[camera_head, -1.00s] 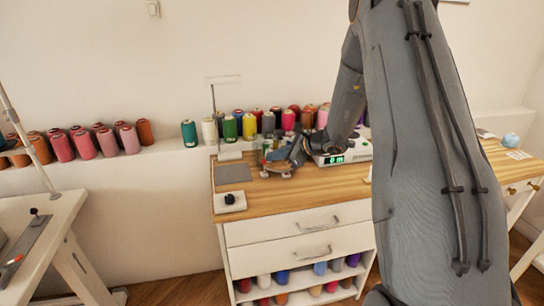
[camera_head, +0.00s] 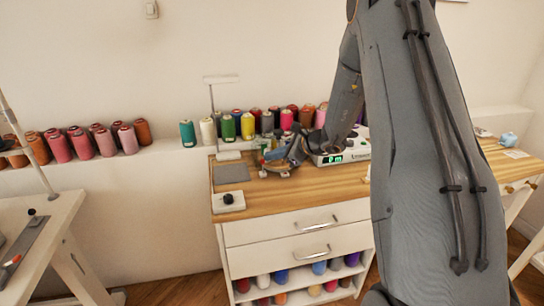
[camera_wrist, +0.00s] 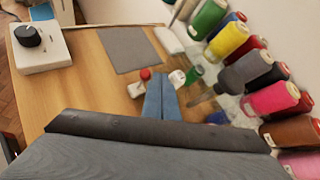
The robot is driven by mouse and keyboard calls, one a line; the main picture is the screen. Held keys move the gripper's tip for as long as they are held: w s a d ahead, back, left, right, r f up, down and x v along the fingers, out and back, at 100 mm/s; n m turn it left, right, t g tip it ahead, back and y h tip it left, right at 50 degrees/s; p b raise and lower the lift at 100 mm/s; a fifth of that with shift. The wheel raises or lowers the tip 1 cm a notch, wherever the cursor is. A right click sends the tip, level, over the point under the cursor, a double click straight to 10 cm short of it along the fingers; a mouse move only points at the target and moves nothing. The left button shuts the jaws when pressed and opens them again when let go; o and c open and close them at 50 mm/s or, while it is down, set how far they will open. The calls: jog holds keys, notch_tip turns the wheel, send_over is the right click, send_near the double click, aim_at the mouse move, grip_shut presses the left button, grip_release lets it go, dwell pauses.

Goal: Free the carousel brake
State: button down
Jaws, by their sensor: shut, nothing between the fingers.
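My gripper (camera_head: 272,158) is over the back of the wooden worktop. In the wrist view its blue-grey fingers (camera_wrist: 161,78) are together and hold nothing. Close to the left of the fingertips is a small red knob (camera_wrist: 145,74) on a white piece (camera_wrist: 137,88). To their right are a white round piece (camera_wrist: 177,78) and a small green spool (camera_wrist: 195,74). These look like parts of the carousel, but my gripper hides much of it. I cannot tell which part is the brake, or whether the fingers touch any part.
A white box with a black knob (camera_head: 229,199) stands at the worktop's front left, with a grey mat (camera_head: 232,174) behind it. A white device with a green display (camera_head: 333,159) is to the right. Thread cones (camera_head: 248,126) line the ledge behind. The worktop's front (camera_head: 290,200) is clear.

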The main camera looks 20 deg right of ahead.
jog(key=shift+r, duration=0.15)
jog(key=shift+r+p, duration=0.35)
jog(key=shift+r, duration=0.3)
jog(key=s+d, duration=0.3)
jog(key=shift+d+r, duration=0.1)
jog(key=shift+d, duration=0.2)
jog(key=w+r+b+v, duration=0.1)
jog(key=b+v, duration=0.1)
jog(key=v, duration=0.7)
jog(key=shift+w+r, duration=0.15)
jog(key=shift+r, duration=0.2)
